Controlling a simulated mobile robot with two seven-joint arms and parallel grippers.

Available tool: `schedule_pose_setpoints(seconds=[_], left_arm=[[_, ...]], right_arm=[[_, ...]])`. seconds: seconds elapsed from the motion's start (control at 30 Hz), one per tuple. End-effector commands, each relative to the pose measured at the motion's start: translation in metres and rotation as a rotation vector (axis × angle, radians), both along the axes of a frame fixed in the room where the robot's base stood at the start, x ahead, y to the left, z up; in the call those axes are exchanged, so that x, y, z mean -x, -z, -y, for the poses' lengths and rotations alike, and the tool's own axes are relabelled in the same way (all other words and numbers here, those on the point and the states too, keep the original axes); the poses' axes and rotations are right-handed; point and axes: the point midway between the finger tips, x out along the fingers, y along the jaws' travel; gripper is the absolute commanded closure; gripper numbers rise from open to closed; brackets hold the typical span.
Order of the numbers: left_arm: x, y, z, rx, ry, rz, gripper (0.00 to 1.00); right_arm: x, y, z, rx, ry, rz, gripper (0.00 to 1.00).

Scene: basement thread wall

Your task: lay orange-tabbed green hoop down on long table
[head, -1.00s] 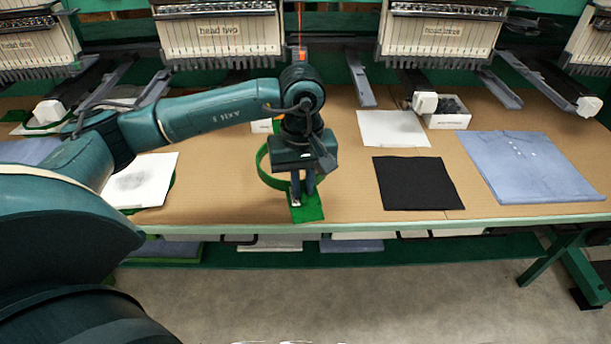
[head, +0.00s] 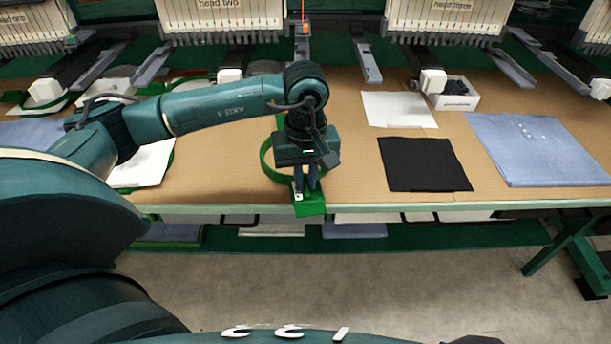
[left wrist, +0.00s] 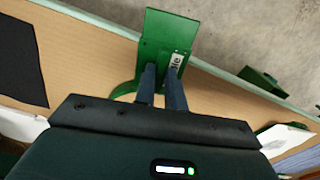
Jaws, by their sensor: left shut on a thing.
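My left gripper (head: 306,188) is shut on the flat green bracket plate of the green hoop (head: 266,168). The hoop's ring shows behind and left of the fingers, over the long table (head: 225,180). The plate's near end overlaps the table's front edge in the head view. In the left wrist view, the fingers (left wrist: 161,95) grip the hoop's plate (left wrist: 158,38), which bears a white label. I cannot tell whether the hoop touches the table. No orange tab on it shows clearly. My right gripper is not in view.
A black cloth (head: 425,165), a white sheet (head: 398,109) and a folded blue shirt (head: 540,150) lie to the right. A white sheet (head: 145,165) lies left. Embroidery heads (head: 222,14) and their arms line the back. Bare table lies between the hoop and black cloth.

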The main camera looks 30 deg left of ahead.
Motion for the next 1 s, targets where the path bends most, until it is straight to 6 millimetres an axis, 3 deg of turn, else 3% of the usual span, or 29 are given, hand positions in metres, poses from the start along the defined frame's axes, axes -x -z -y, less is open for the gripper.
schedule_pose_setpoints(seconds=[0.27,0.3,0.6,0.87,1.0], left_arm=[[0.000,0.004,0.000,-0.001,0.000,0.001,1.00],[0.000,0.003,0.000,-0.001,0.000,0.001,0.87],[0.000,0.003,0.000,0.000,0.000,0.000,0.63],[0.000,0.004,0.000,0.000,0.000,-0.001,0.63],[-0.001,-0.011,0.000,0.002,0.000,0.004,0.63]], right_arm=[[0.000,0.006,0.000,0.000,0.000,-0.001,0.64],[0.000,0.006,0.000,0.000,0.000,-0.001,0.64],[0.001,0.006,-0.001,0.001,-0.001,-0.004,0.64],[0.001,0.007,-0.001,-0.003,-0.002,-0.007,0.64],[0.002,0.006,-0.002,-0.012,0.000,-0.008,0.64]])
